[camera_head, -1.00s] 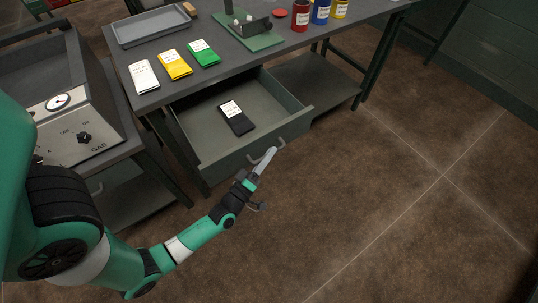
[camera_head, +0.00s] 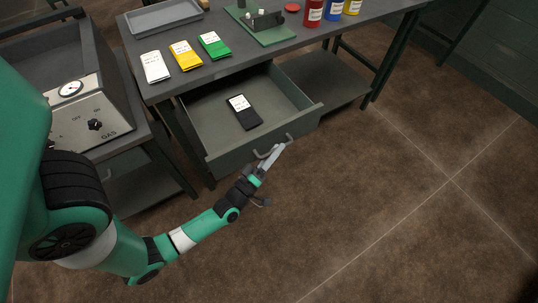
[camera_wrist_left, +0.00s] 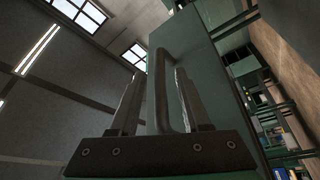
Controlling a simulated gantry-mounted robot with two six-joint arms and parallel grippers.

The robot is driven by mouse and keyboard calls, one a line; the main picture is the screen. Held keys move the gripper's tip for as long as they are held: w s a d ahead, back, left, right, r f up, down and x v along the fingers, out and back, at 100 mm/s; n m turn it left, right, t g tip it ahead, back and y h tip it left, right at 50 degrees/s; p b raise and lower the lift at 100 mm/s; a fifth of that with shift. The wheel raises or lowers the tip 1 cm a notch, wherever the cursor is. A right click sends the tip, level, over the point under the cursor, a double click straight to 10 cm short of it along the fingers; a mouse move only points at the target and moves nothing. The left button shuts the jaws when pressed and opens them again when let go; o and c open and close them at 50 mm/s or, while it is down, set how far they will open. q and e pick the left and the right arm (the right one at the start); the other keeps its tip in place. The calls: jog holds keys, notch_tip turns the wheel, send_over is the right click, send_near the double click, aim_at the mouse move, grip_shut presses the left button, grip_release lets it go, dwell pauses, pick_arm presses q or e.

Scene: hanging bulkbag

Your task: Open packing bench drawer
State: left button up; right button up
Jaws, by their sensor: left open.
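The packing bench drawer (camera_head: 262,146) is pulled out from under the grey bench top (camera_head: 218,70) and stands open. A dark item with a white label (camera_head: 244,112) lies inside it. The drawer has a bar handle (camera_head: 289,137) on its front. My left gripper (camera_head: 274,156) is at this handle with its fingers open. In the left wrist view the handle (camera_wrist_left: 160,88) shows between the two fingers (camera_wrist_left: 158,98), with visible gaps beside it. My right gripper is out of view.
White, yellow and green packets (camera_head: 186,55), a grey tray (camera_head: 164,16) and several coloured containers (camera_head: 313,12) are on the bench. A cabinet with a gas knob (camera_head: 95,124) stands left. The brown floor (camera_head: 400,200) in front and right is clear.

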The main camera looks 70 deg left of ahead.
pick_arm(q)
jog(key=p+v, duration=0.2)
jog(key=v, duration=0.9)
jog(key=shift+s, duration=0.2)
jog(key=shift+d, duration=0.1)
